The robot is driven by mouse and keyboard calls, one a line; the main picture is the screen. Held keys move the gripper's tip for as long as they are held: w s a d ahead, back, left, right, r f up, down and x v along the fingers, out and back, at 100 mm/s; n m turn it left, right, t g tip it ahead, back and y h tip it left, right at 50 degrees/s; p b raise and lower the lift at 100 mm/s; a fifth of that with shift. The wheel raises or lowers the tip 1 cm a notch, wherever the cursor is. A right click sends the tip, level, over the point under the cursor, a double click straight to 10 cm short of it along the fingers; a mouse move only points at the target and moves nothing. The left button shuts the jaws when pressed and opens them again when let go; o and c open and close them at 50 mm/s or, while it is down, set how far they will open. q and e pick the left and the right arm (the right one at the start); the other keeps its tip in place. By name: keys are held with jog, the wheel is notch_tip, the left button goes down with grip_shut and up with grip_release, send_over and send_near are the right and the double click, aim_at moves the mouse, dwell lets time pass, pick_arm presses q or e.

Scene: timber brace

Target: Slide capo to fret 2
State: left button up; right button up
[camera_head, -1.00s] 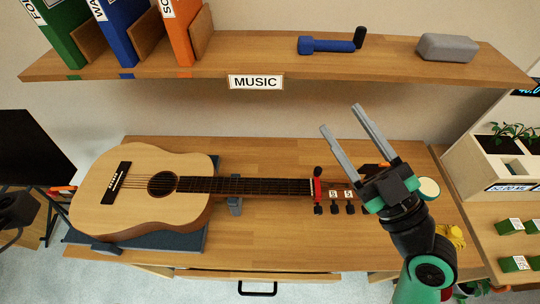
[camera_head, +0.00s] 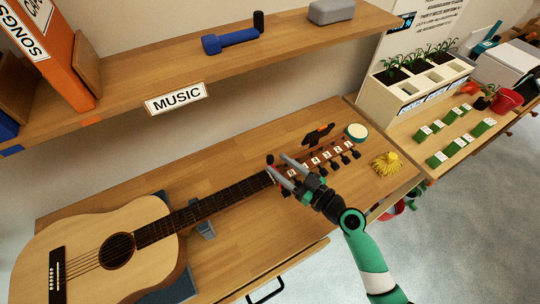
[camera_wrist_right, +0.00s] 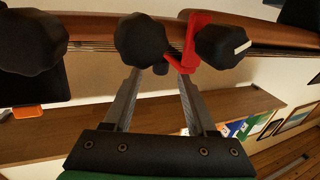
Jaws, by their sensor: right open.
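An acoustic guitar (camera_head: 110,245) lies on the wooden bench, its neck (camera_head: 225,197) pointing up and right. The red capo (camera_head: 271,161) sits at the headstock end of the neck, partly hidden by my right gripper (camera_head: 277,164). That gripper is open, its fingers pointing at the capo. In the right wrist view, the red capo (camera_wrist_right: 192,38) is across the neck, just beyond the right-hand finger, with dark tuning pegs (camera_wrist_right: 140,40) on both sides. The open right gripper (camera_wrist_right: 160,74) holds nothing; contact with the capo is unclear. My left gripper is out of view.
A grey neck support (camera_head: 204,228) stands under the neck. A yellow item (camera_head: 387,163) and a round pale-topped tin (camera_head: 357,131) are right of the headstock. A shelf labelled MUSIC (camera_head: 176,97) overhangs behind.

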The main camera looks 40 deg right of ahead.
aim_at(270, 157)
jog(key=w, duration=0.4)
jog(key=shift+w+a, duration=0.1)
jog(key=shift+w, duration=0.15)
grip_shut()
dwell(1.1)
